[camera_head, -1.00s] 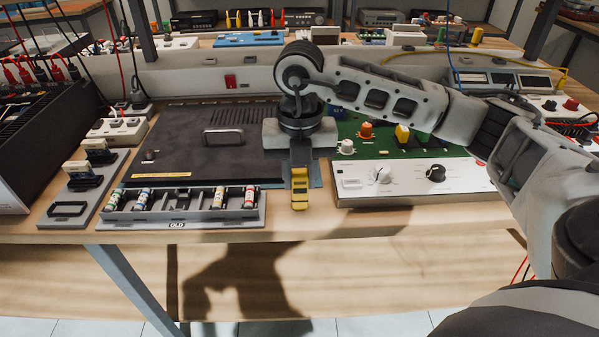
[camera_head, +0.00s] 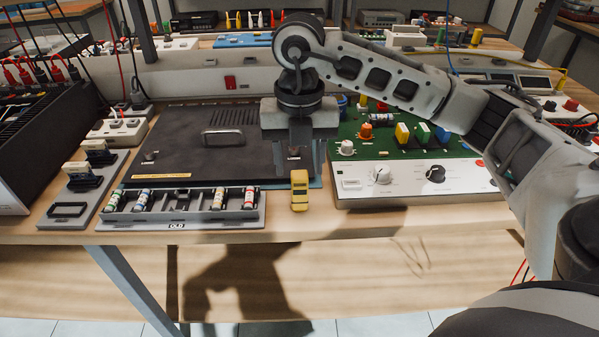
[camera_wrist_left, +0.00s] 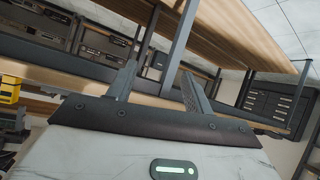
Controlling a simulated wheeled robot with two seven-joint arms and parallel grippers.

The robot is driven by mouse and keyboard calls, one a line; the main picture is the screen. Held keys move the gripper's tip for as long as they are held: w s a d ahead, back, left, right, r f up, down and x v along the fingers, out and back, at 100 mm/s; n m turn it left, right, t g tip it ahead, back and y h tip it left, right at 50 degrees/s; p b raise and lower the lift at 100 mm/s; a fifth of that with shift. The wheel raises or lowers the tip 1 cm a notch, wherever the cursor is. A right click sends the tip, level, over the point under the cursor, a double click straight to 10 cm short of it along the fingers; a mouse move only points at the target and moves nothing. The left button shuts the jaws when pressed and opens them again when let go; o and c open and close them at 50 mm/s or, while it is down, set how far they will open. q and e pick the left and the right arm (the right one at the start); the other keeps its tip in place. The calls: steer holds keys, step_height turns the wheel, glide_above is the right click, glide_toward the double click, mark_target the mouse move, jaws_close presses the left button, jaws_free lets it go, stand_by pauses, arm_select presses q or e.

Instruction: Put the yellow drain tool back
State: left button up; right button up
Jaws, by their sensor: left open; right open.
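The yellow drain tool (camera_head: 299,191) sits near the bench's front edge, in the gap between the grey tray and the white-fronted circuit board unit. My right gripper (camera_head: 297,172) is open just above and behind it, fingers pointing down, apart from the tool as far as I can tell. My left gripper (camera_wrist_left: 160,85) shows only in the left wrist view, open and empty, with shelves behind it.
The grey tray (camera_head: 257,214) with several small coloured cylinders is left of the tool. A dark panel with a handle (camera_head: 222,136) lies behind. The circuit board unit (camera_head: 470,178) stands right. A black-and-white holder (camera_head: 67,210) is far left.

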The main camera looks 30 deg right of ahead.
step_height(320, 180, up, 8)
steer(key=p, duration=0.1)
steer(key=shift+r, duration=0.2)
steer(key=shift+s, duration=0.1)
stand_by(0.4)
